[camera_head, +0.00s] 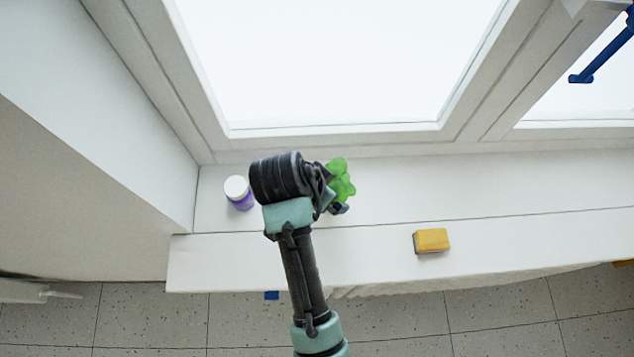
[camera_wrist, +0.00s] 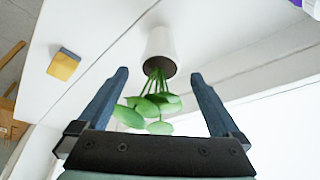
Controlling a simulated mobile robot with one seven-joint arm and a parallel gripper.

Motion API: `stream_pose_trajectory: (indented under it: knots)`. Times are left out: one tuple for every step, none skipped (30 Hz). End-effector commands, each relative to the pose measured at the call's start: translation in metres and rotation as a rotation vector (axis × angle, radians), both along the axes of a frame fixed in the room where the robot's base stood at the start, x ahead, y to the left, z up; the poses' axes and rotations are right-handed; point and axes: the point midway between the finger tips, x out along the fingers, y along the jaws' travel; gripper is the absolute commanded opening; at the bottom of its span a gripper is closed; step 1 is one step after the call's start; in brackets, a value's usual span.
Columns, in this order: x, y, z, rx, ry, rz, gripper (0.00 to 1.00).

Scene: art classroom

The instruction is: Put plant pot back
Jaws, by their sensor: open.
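The plant pot (camera_wrist: 161,45) is white with dark soil and round green leaves. In the wrist view it stands on the white windowsill, beyond my open fingers, with its leaves (camera_wrist: 150,108) hanging into the space between them. In the head view only the green leaves (camera_head: 341,182) show; the pot itself is hidden behind my arm. My gripper (camera_wrist: 162,85) is open, one finger on either side of the leaves, with nothing clamped. In the head view my gripper (camera_head: 338,207) is mostly hidden behind my wrist and the leaves.
A purple bottle with white cap (camera_head: 239,193) stands on the sill left of my arm. A yellow sponge (camera_head: 431,240) lies near the sill's front edge at the right. The window and its frame (camera_head: 335,129) border the back. The sill between sponge and window is clear.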

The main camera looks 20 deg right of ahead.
Motion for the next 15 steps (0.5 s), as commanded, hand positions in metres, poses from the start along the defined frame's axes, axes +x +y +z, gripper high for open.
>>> stream_pose_trajectory:
  knots:
    - [-0.001, 0.004, 0.01, 0.0, -0.006, 0.002, 1.0]
    - [-0.002, 0.006, 0.016, 0.0, -0.005, 0.002, 1.0]
    - [-0.003, 0.009, 0.024, -0.001, -0.005, 0.002, 1.0]
    - [-0.005, 0.011, 0.029, -0.001, -0.005, 0.001, 1.0]
    - [-0.006, 0.013, 0.034, -0.001, -0.005, 0.001, 1.0]
    - [-0.007, 0.015, 0.04, -0.001, -0.005, 0.001, 1.0]
    - [-0.008, 0.016, 0.044, -0.001, -0.004, 0.001, 1.0]
    - [-0.008, 0.018, 0.047, -0.001, -0.005, 0.002, 1.0]
    - [-0.009, 0.019, 0.051, 0.0, -0.002, 0.002, 1.0]
    - [-0.01, 0.02, 0.054, 0.0, -0.002, 0.002, 1.0]
    - [-0.011, 0.021, 0.056, 0.0, -0.002, 0.002, 1.0]
    - [-0.011, 0.021, 0.058, -0.001, -0.001, 0.001, 1.0]
    - [-0.012, 0.022, 0.059, -0.001, 0.0, 0.001, 1.0]
    - [-0.012, 0.022, 0.06, -0.001, 0.0, 0.001, 1.0]
    - [-0.012, 0.022, 0.06, -0.001, 0.0, 0.001, 1.0]
